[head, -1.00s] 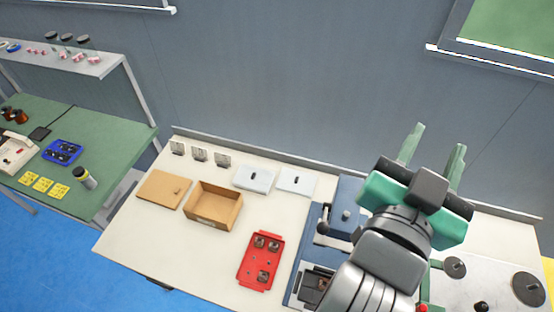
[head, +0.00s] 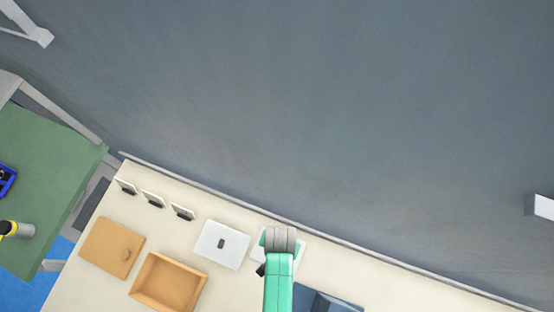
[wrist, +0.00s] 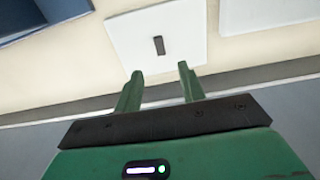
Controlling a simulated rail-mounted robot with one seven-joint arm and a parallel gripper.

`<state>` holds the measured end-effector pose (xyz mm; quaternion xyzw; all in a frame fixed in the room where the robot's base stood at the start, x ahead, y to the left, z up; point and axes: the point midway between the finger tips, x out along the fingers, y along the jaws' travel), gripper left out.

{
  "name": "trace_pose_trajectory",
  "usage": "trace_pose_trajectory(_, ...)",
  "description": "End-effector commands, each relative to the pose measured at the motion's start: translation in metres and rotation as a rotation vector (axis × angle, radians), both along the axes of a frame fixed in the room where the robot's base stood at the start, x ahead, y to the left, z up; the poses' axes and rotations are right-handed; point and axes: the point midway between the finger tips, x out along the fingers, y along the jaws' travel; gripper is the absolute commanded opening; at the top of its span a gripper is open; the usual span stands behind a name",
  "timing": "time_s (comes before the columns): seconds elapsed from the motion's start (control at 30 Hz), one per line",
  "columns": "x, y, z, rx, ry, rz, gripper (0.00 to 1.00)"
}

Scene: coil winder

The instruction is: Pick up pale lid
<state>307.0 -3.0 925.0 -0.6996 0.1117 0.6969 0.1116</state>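Two pale, near-white flat lids with small black handles lie on the cream bench. One pale lid (head: 221,243) is in clear view in the head view, left of my arm. The other pale lid (wrist: 157,38) is at the top middle of the wrist view, its black handle upright in the picture. In the head view my arm covers most of this second lid. My gripper (wrist: 160,71) is open and empty, its two green fingers apart and pointing toward the second lid's near edge. I cannot tell its height above the lid.
An open cardboard box (head: 168,283) and a brown board (head: 112,248) with a small handle lie left of the lids. Small upright plates (head: 153,200) stand along the back edge. The wall runs close behind the bench.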

Motion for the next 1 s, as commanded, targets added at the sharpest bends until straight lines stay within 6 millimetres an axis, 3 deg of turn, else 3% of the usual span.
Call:
trace_pose_trajectory(0.17, -0.002, 0.0, -0.005, 0.0, 0.007, -0.001, 0.4)
trace_pose_trajectory(0.33, -0.002, 0.0, -0.026, 0.0, 0.005, 0.0, 0.4)
trace_pose_trajectory(0.47, -0.001, 0.0, -0.031, 0.0, 0.003, 0.0, 0.4)
trace_pose_trajectory(0.73, -0.002, 0.002, -0.075, 0.0, 0.004, 0.0, 0.4)
trace_pose_trajectory(1.0, -0.001, 0.002, -0.079, 0.0, 0.002, 0.0, 0.4)
